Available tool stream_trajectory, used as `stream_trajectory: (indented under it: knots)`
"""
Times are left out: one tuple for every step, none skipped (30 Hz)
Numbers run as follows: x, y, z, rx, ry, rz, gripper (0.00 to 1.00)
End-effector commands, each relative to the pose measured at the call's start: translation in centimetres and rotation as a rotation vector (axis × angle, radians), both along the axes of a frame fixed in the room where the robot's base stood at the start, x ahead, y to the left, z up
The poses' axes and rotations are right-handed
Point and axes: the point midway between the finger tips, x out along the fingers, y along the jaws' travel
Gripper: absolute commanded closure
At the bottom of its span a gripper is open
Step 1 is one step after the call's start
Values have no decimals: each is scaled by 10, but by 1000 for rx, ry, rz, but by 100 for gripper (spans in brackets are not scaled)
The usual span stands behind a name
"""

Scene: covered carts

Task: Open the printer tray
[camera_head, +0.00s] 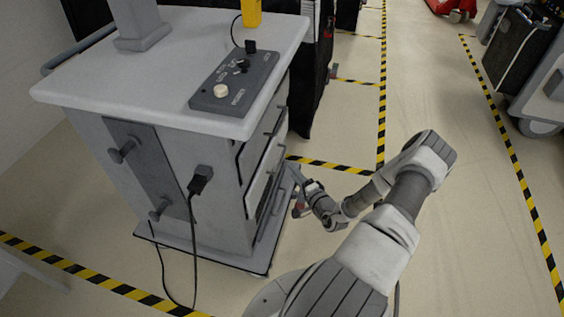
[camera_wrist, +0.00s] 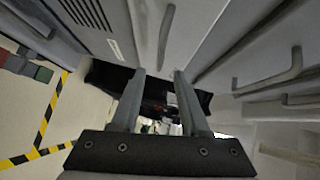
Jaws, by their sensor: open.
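A grey cart (camera_head: 215,160) stands at the left in the head view, with drawer fronts and bar handles (camera_head: 268,150) on its right side. I cannot tell which part is the printer tray; a dark low opening shows only partly near the cart's base. My gripper (camera_head: 297,180) is low beside this right side, its fingers partly hidden by the wrist. In the wrist view my gripper (camera_wrist: 160,73) is open, with nothing seen held between its two fingers.
A control box (camera_head: 236,82) sits on the cart top. A black cable (camera_head: 192,235) hangs from its front to the floor. A black-covered cart (camera_head: 308,85) stands behind, and another cart (camera_head: 520,50) at the right. The taped floor (camera_head: 450,130) between is clear.

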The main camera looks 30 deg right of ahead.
Motion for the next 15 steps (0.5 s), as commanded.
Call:
stream_trajectory:
  knots:
    - [12,0,-4,-1,-4,2,55]
    - [18,-1,-6,-1,-3,2,55]
    - [27,-2,-6,-1,-3,1,55]
    - [33,-2,-8,-1,-2,1,55]
    - [40,-2,-8,0,-3,1,55]
    - [48,-3,-10,-2,-3,3,55]
    - [53,-3,-10,-1,-3,2,55]
    - [58,-4,-10,-1,-3,2,55]
    - [65,-4,-11,-1,-2,0,55]
    - [69,-4,-12,-1,-3,1,55]
    - [73,-4,-12,-1,-2,1,55]
    - [78,-5,-13,-1,-2,2,55]
    - [81,-5,-13,-1,-2,1,55]
    - [83,-5,-13,-1,-2,2,55]
    - [86,-5,-13,0,-1,2,55]
